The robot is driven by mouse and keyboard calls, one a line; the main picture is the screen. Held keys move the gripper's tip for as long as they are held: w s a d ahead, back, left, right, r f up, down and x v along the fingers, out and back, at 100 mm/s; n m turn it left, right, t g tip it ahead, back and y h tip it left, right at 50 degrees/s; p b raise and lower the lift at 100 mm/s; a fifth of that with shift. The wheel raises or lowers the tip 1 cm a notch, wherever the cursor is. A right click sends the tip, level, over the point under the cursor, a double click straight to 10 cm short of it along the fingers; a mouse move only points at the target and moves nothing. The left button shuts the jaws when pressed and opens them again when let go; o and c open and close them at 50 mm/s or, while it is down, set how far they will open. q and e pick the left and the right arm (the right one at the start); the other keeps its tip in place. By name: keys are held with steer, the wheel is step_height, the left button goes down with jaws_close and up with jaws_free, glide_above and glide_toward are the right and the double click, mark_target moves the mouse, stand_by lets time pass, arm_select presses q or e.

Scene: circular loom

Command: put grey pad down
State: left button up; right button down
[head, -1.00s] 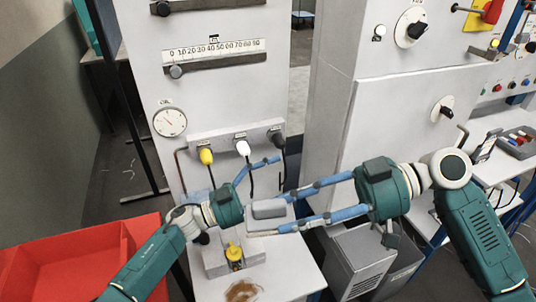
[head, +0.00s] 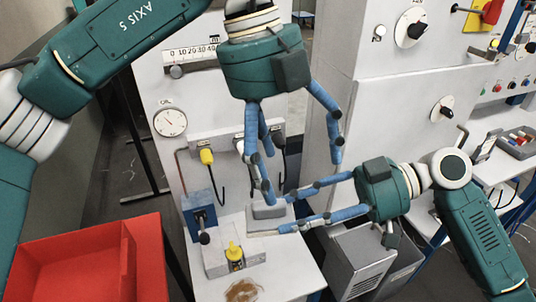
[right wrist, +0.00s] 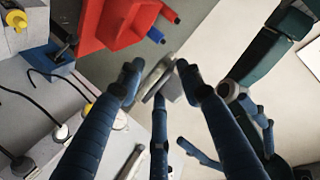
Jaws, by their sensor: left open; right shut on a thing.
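The grey pad (head: 267,211) is a small rounded block over the front of the white machine, level with the tips of my right gripper (head: 287,212). That gripper is shut on it from the right. In the right wrist view the pad (right wrist: 163,77) shows between the fingertips. Whether its underside touches anything is unclear. My left gripper (head: 300,182) is open, pointing down from above. One of its fingers hangs in front of or close to the pad; no hold is visible.
A red bin (head: 85,265) stands at the lower left. A yellow valve (head: 234,252) on a grey block and a blue box (head: 199,212) with a black knob are left of the pad. The yellow-capped plug (head: 207,157) is above. A grey cabinet (head: 355,262) stands at right.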

mark_target(271, 210)
arm_select(q)
steer(key=a+y, duration=0.1)
steer(key=a+r+t+y, duration=0.1)
steer(key=a, duration=0.1)
steer(key=shift+s+a+n, duration=0.1)
steer(key=shift+s+n, duration=0.1)
steer(key=shift+n, duration=0.1)
steer(key=f, duration=1.2)
steer(key=shift+w+d, duration=0.1)
steer(key=shift+d, duration=0.15)
steer(key=c, duration=1.5)
steer(key=shift+c, duration=0.3)
arm_select(e)
steer(key=c, duration=1.1)
jaws_free()
arm_select(q)
steer(key=shift+r, duration=0.1)
